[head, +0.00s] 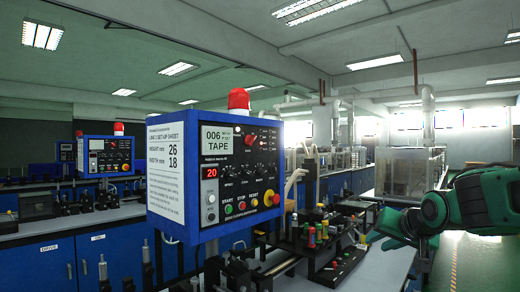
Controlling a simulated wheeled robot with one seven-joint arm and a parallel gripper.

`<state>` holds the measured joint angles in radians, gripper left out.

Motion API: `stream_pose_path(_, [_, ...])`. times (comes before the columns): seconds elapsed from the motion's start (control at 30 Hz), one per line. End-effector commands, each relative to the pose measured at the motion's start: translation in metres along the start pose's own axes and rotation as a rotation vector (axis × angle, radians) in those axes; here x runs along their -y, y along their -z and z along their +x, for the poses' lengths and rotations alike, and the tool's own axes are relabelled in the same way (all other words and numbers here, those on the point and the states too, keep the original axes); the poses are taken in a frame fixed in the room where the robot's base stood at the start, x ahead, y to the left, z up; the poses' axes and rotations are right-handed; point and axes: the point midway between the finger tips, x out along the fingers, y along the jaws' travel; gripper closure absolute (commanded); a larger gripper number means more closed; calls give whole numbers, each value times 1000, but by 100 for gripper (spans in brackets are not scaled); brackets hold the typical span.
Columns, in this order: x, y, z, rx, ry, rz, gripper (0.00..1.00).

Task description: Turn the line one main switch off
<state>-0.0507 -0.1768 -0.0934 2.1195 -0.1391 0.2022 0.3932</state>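The near blue control box (176,230) stands left of the middle, with a white setup sheet (166,165) on its side that appears to read line 1. A red knob (250,140) sits right of the label, and a red mushroom button (275,199) sits at the lower right. I cannot tell for sure which is the main switch or its position. My gripper (374,238) is at the right, apart from the box; its fingers are small and unclear.
A second blue box (106,156) stands farther back on the left. A bench with small tools and fixtures (318,238) lies between the near box and my gripper. Glass-sided machines (400,176) stand behind. An open green floor (468,265) is at the right.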

Motion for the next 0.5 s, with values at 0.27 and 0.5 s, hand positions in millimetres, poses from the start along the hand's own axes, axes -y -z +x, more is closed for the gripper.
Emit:
stream_pose_path(0.27, [252,95,18,-282,582,116,72])
stream_pose_path(0.5, [352,118,-12,-355,875,229,72])
